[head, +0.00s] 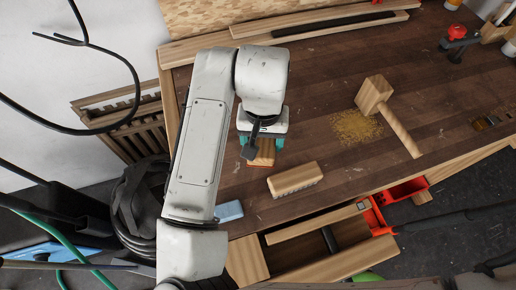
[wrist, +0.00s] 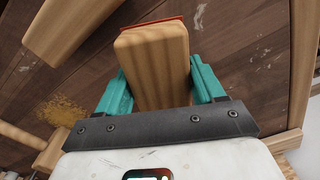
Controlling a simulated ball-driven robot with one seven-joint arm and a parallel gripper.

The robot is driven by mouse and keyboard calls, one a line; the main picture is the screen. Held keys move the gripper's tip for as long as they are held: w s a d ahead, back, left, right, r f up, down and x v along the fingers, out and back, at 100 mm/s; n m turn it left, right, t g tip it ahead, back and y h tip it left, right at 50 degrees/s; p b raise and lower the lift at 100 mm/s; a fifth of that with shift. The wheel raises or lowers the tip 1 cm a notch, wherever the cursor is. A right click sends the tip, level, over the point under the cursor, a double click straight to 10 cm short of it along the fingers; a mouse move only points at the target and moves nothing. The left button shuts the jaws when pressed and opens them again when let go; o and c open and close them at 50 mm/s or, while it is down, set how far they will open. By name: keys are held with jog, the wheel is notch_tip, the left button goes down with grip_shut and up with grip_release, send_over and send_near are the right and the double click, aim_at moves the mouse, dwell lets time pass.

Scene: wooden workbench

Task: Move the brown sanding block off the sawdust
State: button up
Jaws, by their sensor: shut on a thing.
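The brown sanding block (head: 264,153), wooden with an orange-red underside, is between the teal fingers of my gripper (head: 261,142), left of the bench's middle. In the wrist view the block (wrist: 152,62) fills the space between the fingers, and my gripper (wrist: 156,80) is shut on it. I cannot tell whether it touches the bench. The sawdust (head: 349,126) is a yellow patch well to the right of the block, with the mallet head (head: 373,93) at its upper edge. The sawdust also shows in the wrist view (wrist: 62,110), clear of the block.
A wooden brush (head: 294,179) lies just right of and nearer than my gripper. A light blue block (head: 229,210) is at the bench's near left edge. An open drawer (head: 330,258) juts out in front. Bench top (head: 310,100) between gripper and sawdust is clear.

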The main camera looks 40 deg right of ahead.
aim_at(262, 151)
jog(key=shift+f, duration=2.4)
jog(key=shift+f, duration=0.2)
jog(key=o, duration=1.1)
jog(key=shift+r, duration=0.1)
notch_tip(262, 151, up, 12)
jog(key=shift+r, duration=0.15)
